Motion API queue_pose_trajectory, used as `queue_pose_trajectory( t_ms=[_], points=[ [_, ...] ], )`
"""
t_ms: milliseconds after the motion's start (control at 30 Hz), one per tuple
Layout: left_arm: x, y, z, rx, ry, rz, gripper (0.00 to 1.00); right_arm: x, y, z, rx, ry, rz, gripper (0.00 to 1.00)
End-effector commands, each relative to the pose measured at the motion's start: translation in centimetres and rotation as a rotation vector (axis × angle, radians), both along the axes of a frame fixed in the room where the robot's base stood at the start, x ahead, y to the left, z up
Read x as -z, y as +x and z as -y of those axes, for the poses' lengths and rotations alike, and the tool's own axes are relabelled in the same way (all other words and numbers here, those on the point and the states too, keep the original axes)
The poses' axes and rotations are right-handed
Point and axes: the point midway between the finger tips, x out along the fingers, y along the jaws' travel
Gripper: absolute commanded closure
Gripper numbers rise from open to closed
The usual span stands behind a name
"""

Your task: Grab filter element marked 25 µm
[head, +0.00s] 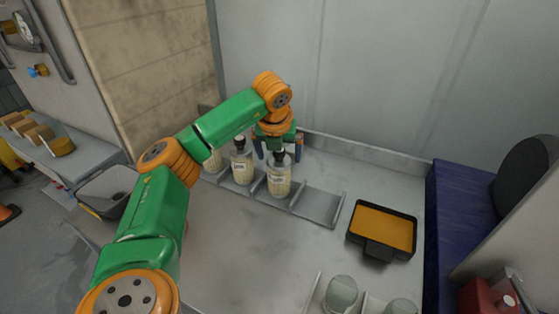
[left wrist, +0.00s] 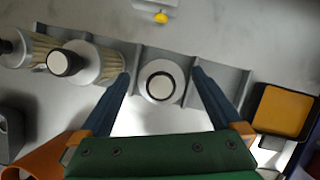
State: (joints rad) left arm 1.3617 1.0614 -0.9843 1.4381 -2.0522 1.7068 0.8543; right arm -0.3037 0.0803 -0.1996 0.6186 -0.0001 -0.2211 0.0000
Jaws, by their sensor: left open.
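Several filter elements with pale pleated bodies, labels and dark tops stand in a row in a grey rack (head: 318,206). The rightmost filter element (head: 279,182) is under my left gripper (head: 278,151); the middle one (head: 240,168) and a partly hidden left one (head: 213,163) stand beside it. The label print is too small to read, so I cannot tell which is 25 µm. In the left wrist view my open fingers (left wrist: 161,76) lie either side of one round filter top (left wrist: 160,92), with visible gaps. Two more filters (left wrist: 88,62) (left wrist: 24,48) lie to the left. My right gripper is out of view.
The rack's right slot is empty. A black tray with an orange pad (head: 382,229) sits to the right. Glass jars (head: 341,292) stand at the front. A grey bin (head: 108,192) is at left. A wall closes the back; the table's middle is clear.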

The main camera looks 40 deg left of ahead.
Motion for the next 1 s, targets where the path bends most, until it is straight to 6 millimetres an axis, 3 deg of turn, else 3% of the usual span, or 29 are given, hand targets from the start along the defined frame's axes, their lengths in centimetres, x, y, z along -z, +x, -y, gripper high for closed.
queue_pose_trajectory(
  t_ms=[167,533,867,1000],
  points=[
    [0.1,0.0,0.0,0.000,0.000,0.001,0.00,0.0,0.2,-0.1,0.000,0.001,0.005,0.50],
    [0.0,0.0,0.0,0.000,-0.001,0.001,1.00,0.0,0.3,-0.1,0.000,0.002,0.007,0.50],
    [-0.1,0.1,0.0,0.001,-0.001,0.002,1.00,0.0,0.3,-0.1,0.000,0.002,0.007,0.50],
    [-1.5,0.1,0.0,0.000,-0.001,0.006,1.00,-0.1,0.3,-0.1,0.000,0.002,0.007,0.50]
  ],
)
